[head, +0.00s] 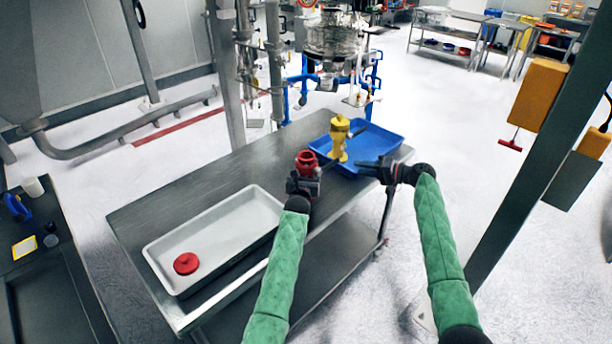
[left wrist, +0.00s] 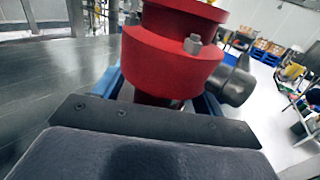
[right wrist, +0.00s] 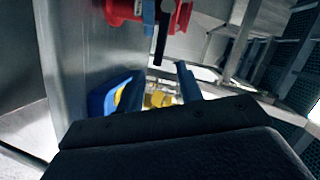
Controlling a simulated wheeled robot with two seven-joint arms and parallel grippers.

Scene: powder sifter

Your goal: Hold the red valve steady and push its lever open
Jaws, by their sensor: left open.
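The red valve (head: 306,160) stands upright on the steel table. My left gripper (head: 303,184) is at its near side with open jaws. In the left wrist view, the red valve (left wrist: 170,60) fills the middle, between the partly hidden fingers; contact cannot be told. My right gripper (head: 372,169) is open and empty, right of the valve and over the blue tray's near edge. In the right wrist view, the red valve (right wrist: 125,10) is at the top, with a dark, blue-marked bar that looks like its lever (right wrist: 161,40). The fingers are apart below it.
A grey tray (head: 222,221) holding a red round part (head: 186,263) is at the table's left. A steel post (head: 540,130) rises at the right. The table's back left is bare.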

